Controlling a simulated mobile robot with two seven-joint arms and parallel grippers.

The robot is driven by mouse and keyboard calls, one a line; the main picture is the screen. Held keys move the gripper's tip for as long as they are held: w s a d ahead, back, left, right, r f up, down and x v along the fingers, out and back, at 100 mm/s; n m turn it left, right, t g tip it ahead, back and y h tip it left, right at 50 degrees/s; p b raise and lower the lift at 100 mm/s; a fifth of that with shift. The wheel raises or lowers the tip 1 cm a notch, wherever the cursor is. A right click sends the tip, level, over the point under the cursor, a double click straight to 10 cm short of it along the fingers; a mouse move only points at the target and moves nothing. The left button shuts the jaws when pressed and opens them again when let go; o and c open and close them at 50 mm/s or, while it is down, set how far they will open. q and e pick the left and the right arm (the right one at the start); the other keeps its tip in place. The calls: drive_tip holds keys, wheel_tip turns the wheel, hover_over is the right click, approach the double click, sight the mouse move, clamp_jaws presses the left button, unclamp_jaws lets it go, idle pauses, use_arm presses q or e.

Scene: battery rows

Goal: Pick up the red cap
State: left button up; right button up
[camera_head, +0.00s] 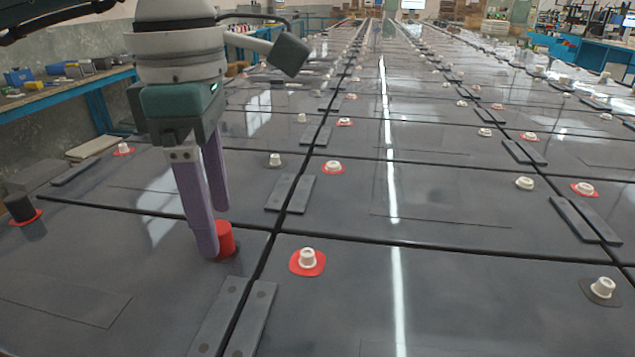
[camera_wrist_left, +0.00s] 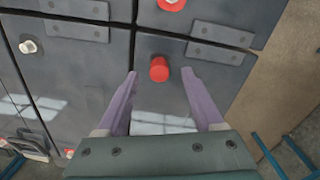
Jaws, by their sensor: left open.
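The red cap (camera_head: 225,239) sits upright on a dark battery top in the head view, partly hidden behind my left gripper's fingers. In the left wrist view the red cap (camera_wrist_left: 160,69) lies just beyond and between the two purple fingertips. My left gripper (camera_head: 216,232) points down beside the cap, its fingers spread apart with nothing held. It also shows in the left wrist view (camera_wrist_left: 159,73). I see no clear sign of my right gripper in either view.
White terminal posts on red rings, such as this one (camera_head: 307,259), stand on the battery tops. Paired grey bars (camera_head: 291,194) bridge the seams. A black cap (camera_head: 20,208) stands at the far left. A blue workbench (camera_head: 85,88) stands at the left.

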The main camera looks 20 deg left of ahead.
use_arm(q)
wheel_tip(320, 180, down, 2)
drive_tip(key=shift+f, duration=0.1)
clamp_jaws()
idle(0.5)
